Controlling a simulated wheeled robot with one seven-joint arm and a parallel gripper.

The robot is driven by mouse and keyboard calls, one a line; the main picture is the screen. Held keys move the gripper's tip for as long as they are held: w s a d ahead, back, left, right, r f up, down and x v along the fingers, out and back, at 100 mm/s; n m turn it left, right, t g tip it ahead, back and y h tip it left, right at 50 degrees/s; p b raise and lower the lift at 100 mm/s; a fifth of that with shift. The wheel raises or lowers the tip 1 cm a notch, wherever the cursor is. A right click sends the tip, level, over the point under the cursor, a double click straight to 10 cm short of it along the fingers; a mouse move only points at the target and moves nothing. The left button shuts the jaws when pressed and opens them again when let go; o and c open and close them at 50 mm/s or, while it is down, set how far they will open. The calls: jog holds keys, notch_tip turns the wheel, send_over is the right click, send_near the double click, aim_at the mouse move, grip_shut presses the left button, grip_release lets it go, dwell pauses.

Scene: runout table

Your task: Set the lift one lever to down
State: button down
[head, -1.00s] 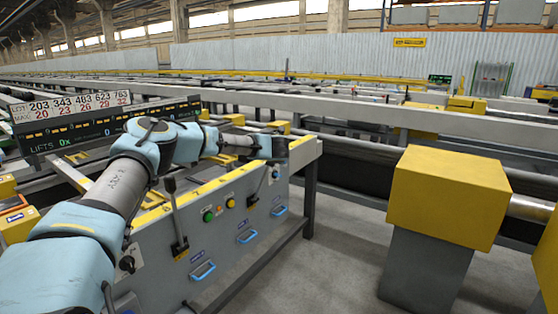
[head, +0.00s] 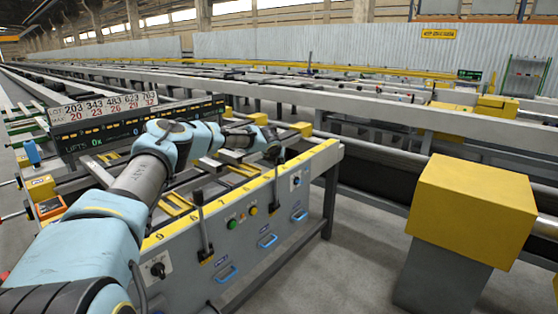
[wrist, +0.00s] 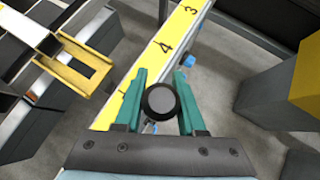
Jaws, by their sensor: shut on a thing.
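The grey control panel (head: 250,225) has a yellow numbered top strip and upright black levers on its front. My gripper (head: 274,155) is at the far lever (head: 276,187), near the panel's far end. In the wrist view, the teal fingers of my gripper (wrist: 160,98) are shut on the round black knob (wrist: 160,101) of that lever. The lever's shaft below the knob is mostly hidden there. The near lever (head: 203,228) stands free. The lever labels are too small to read, so I cannot tell which is lift one.
Green and yellow buttons (head: 242,217) sit between the levers. Blue handles (head: 268,241) and a black rotary knob (head: 158,270) are on the panel front. A display board (head: 140,125) stands behind my arm. A yellow-topped block (head: 472,208) stands right, across open floor.

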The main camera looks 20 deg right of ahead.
jog(key=shift+w+a+r, duration=0.1)
jog(key=shift+w, duration=0.05)
jog(key=c, duration=0.5)
grip_release()
jog(key=shift+s, duration=0.2)
jog(key=b+v, duration=0.3)
jog(key=v, duration=0.7)
jog(key=shift+s, duration=0.2)
jog(key=shift+a+r, duration=0.15)
